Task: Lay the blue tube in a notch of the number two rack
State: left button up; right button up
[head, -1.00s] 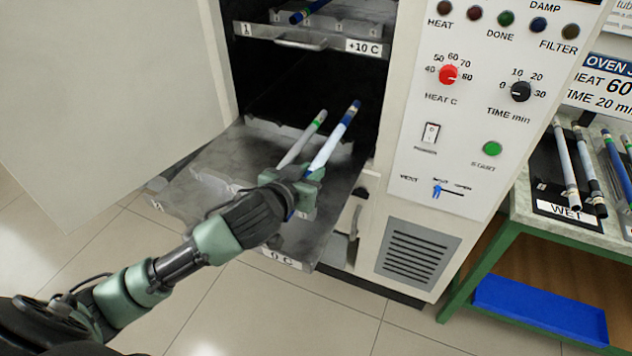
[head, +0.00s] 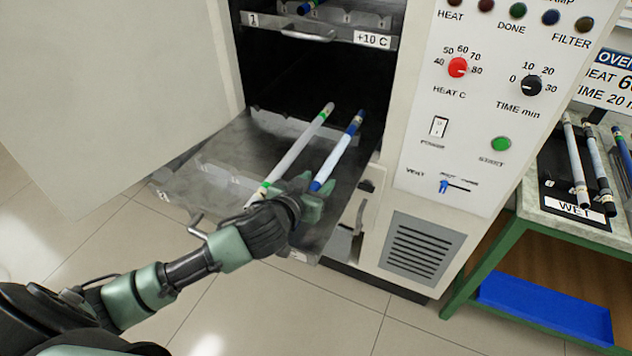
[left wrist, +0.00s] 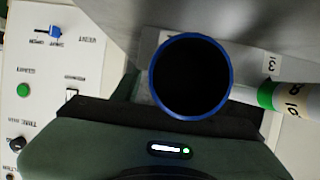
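The blue tube (head: 338,152), white with blue ends, lies along the pulled-out lower rack (head: 215,170). It is roughly parallel to a green-banded pale tube (head: 297,150) on its left. Whether it sits fully in a notch is hard to tell. My left gripper (head: 309,193) is at the blue tube's near end, its fingers apart and not visibly clamped on it. In the left wrist view the tube's open, blue-rimmed end (left wrist: 190,77) faces the camera above a dark finger pad, with the green-banded tube's end (left wrist: 285,97) to the right. My right gripper is out of view.
The upper rack (head: 318,44), tagged 1 and +10 C, is above with a tube on it. The open oven door (head: 110,90) stands left, the control panel (head: 470,110) right. Several tubes lie on a side bench beyond a WET label (head: 573,208).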

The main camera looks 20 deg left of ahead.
pick_arm(q)
jog(key=shift+r, duration=0.15)
jog(key=v, duration=1.2)
jog(key=shift+b, duration=0.3)
